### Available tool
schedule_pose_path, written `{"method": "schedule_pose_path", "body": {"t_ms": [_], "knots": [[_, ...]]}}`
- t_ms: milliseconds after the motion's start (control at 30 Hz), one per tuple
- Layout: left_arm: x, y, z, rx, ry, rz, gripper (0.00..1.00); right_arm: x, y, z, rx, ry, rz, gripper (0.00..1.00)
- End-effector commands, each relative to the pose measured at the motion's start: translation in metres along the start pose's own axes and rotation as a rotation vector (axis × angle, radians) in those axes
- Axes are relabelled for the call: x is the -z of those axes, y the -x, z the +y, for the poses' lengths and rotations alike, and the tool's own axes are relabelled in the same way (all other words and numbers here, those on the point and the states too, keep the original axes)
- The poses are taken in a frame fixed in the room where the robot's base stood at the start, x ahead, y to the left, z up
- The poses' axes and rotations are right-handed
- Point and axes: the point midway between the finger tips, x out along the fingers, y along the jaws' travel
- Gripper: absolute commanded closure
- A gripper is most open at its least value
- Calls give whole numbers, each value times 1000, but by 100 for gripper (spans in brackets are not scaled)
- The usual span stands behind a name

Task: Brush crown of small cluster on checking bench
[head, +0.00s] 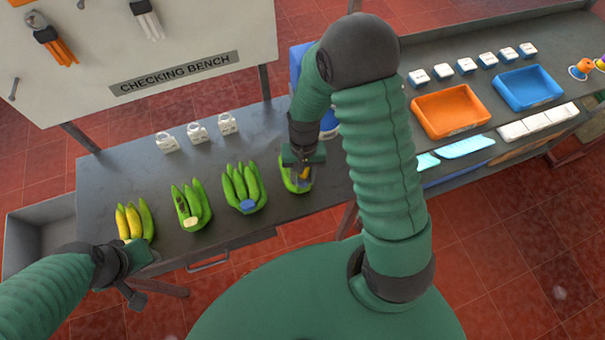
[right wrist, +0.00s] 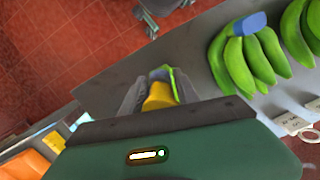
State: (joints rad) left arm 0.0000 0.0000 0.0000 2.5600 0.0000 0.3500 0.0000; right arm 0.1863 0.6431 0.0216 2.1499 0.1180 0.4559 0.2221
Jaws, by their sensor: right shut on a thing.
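My right gripper (head: 299,170) is low over the rightmost banana cluster (head: 291,186) on the checking bench and hides much of it. In the right wrist view its fingers (right wrist: 158,92) are shut on a yellow thing (right wrist: 159,97), with a green edge just behind it. I cannot tell whether the yellow thing touches the cluster's crown. To the left lie a green cluster with a blue patch at its crown (head: 249,204), a spotted green cluster (head: 193,206), and a yellow-green cluster (head: 134,220). My left gripper (head: 137,262) is by the bench's front edge below that last one; its fingers are unclear.
Several white tags (head: 197,133) stand along the back of the bench (head: 105,180). A sign board (head: 140,60) rises behind. An orange tray (head: 450,110) and a blue tray (head: 527,88) stand on the right-hand bench. A grey bin (head: 35,235) is at far left.

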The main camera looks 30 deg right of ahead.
Motion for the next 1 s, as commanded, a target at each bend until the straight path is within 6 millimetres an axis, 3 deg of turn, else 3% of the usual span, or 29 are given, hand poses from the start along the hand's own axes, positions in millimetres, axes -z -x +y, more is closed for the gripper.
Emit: {"method": "schedule_pose_path", "body": {"t_ms": [500, 800, 1000], "knots": [[-1, -3, 0, 0, 0, 0, 64, 0, -5, 0, 0, 0, 0, 100], [0, 2, 0, 0, 0, 0, 64, -2, -3, -11, 0, 1, 0, 100], [0, 2, 0, 0, 0, 0, 64, -1, -4, -4, 0, -2, 0, 100]]}}
